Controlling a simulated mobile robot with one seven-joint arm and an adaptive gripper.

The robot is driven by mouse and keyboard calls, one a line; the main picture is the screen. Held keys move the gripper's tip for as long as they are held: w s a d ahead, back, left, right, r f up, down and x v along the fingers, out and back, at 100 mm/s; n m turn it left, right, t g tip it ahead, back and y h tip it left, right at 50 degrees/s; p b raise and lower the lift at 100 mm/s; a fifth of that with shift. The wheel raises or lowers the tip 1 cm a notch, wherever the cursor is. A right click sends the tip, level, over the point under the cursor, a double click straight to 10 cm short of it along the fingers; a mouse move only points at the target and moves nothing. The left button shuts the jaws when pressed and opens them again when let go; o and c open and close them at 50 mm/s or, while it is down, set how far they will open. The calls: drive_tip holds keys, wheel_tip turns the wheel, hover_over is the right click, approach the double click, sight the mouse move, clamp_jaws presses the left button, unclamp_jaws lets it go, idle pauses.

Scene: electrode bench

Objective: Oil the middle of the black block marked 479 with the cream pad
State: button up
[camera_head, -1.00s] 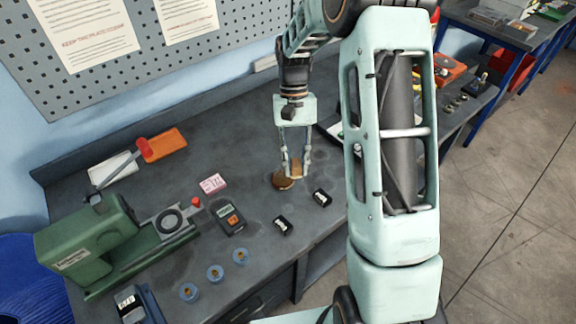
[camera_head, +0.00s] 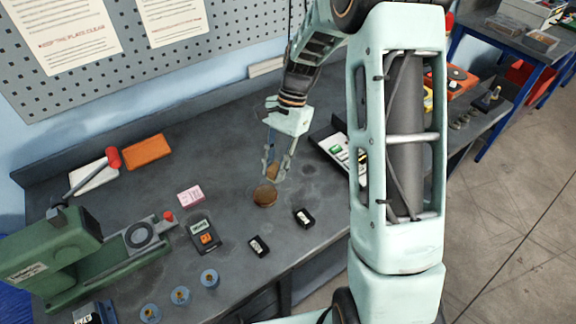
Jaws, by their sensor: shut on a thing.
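Two small black blocks with pale tops stand on the grey bench, one nearer the front (camera_head: 259,246) and one to its right (camera_head: 304,217). Their markings are too small to read, so I cannot tell which is 479. My gripper (camera_head: 274,177) points down just behind a round brown dish (camera_head: 265,197). It is shut on a small tan-brown piece (camera_head: 271,171), apparently the pad, partly hidden by the fingers. The piece looks raised above the bench, apart from both blocks.
Bench around the blocks is clear.

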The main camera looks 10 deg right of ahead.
sight(262, 191)
drive_tip(key=a+m+t+b, duration=0.1)
drive_tip(key=m+t, duration=0.1)
drive_tip(key=m, duration=0.4)
drive_tip(key=a+f+m+t+b, duration=0.1)
drive_tip(key=m+t, duration=0.1)
drive_tip(key=m, duration=0.5)
drive_tip(key=w+a+m+t+h+b, duration=0.1)
drive_tip(key=m+t+b, duration=0.1)
drive_tip(key=m, duration=0.5)
drive_tip(key=shift+f+t, duration=0.3)
drive_tip(key=shift+t, duration=0.3)
wheel_tip(262, 191, down, 6)
drive_tip(key=b, duration=0.6)
drive_tip(key=shift+b, duration=0.3)
drive_tip(key=shift+f, duration=0.55)
idle(0.6)
drive_tip(key=shift+r, duration=0.1)
